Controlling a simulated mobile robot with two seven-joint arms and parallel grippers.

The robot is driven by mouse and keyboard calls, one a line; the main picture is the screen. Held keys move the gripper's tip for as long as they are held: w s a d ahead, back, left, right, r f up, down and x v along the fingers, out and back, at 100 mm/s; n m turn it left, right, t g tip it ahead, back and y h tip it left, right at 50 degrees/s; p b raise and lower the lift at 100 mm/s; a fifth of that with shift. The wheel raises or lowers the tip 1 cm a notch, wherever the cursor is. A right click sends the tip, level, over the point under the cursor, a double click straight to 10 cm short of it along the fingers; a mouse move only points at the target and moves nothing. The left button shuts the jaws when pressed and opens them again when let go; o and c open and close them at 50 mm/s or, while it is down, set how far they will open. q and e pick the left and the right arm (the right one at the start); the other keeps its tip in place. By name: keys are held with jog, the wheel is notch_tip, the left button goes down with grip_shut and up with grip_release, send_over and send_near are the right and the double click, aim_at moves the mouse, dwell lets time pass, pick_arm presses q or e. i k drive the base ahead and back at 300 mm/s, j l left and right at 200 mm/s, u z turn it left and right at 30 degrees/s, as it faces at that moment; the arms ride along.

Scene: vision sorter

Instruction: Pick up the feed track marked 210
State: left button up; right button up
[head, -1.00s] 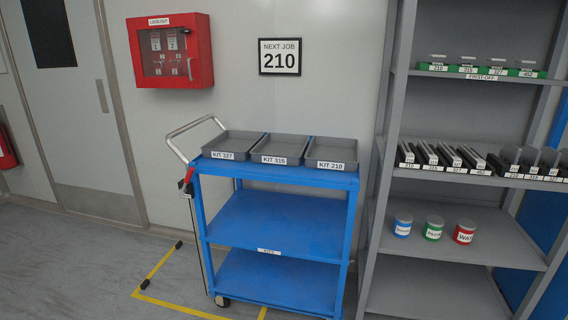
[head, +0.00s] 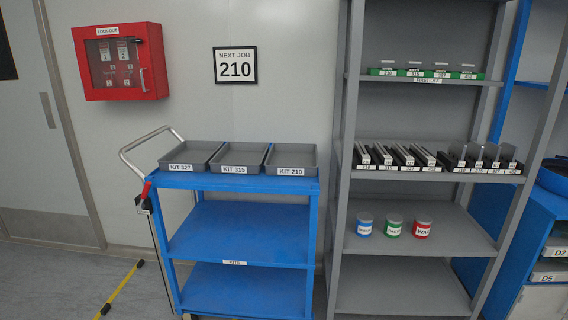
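Several dark feed tracks stand in a row on the middle shelf of the grey rack, each over a small white label. The leftmost track (head: 362,153) sits above a label that appears to read 210, though the print is small. A sign on the wall (head: 235,66) reads NEXT JOB 210. The KIT 210 tray (head: 291,172) is grey, looks empty and sits at the right end of the blue cart's top. Neither of my grippers shows in the head view.
The blue cart (head: 246,184) stands left of the grey rack (head: 347,100), with KIT 327 and KIT 315 trays on it. Dark upright plates (head: 490,155) stand right of the tracks. Three cans (head: 393,226) are on the shelf below. A blue cabinet (head: 535,225) is at right.

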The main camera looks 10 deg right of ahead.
aim_at(364, 157)
jog(key=i+l+u, duration=0.1)
jog(key=l, duration=0.3)
jog(key=i+l, duration=0.25)
jog(key=l, duration=0.15)
jog(key=i+l+u, duration=0.15)
jog(key=l, duration=0.25)
jog(key=i+l, duration=0.2)
jog(key=l, duration=0.25)
jog(key=i+l+u, duration=0.15)
jog(key=l, duration=0.3)
jog(key=i+l, duration=0.15)
jog(key=l, duration=0.25)
jog(key=i+l+u, duration=0.15)
jog(key=l, duration=0.3)
jog(key=i+l, duration=0.1)
jog(key=l, duration=0.35)
jog(key=i, duration=1)
jog(key=j+u, duration=0.05)
